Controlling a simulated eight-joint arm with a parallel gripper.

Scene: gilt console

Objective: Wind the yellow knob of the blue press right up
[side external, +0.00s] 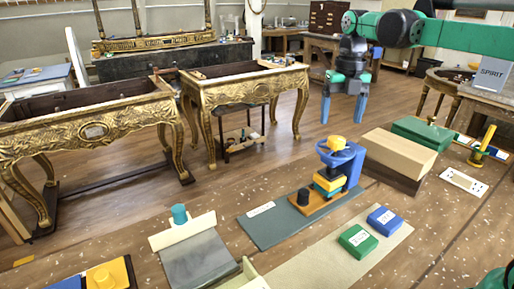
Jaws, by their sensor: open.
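The blue press (352,167) stands on a dark green-grey board (281,222) right of the middle. Its yellow knob (336,143) sits on top, by a blue wheel-like part. Yellow and dark blocks and an orange base show under the press head, with a black round knob (303,197) on the base's front end. My gripper (342,120) hangs from the green arm with its fingers pointing down, spread apart and empty. In the picture its fingertips are just above the yellow knob, apart from it; how far it is in depth I cannot tell.
A tan block (400,152) and a green box (422,133) stand right of the press. Green (358,241) and blue (383,219) labelled boxes lie on a beige strip in front. A grey plate with a teal knob (179,214) is at left. Gilt consoles (245,91) stand behind.

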